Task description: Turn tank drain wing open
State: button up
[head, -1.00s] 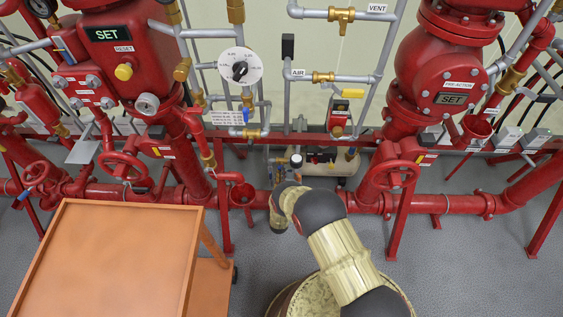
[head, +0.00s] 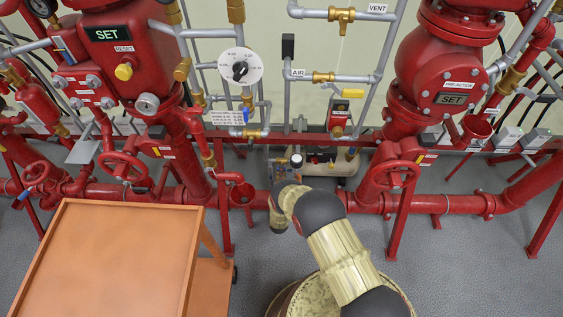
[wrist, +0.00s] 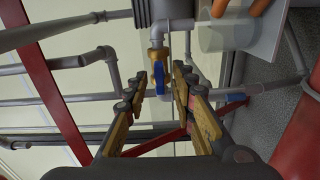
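In the wrist view, a small blue wing handle (wrist: 159,76) sits on a brass valve body on a grey pipe. No label shows there, so I cannot confirm that it is the tank drain wing. My gripper (wrist: 160,82) is open, its two fingers apart on either side of the blue wing. I cannot tell whether either finger touches it. In the head view, the pale tank (head: 346,168) lies low behind the red pipe, partly hidden. My arm hides the gripper there, and I cannot make out the wing.
Grey pipes and a red post (wrist: 45,80) stand close by. In the head view, a red pipe (head: 260,199) crosses in front of the tank, and an orange cart (head: 110,260) stands left.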

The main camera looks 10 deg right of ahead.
jog(key=shift+s, duration=0.1)
jog(key=p+v, duration=0.1)
jog(key=v, duration=0.5)
jog(key=shift+s, duration=0.4)
jog(key=shift+a, duration=0.15)
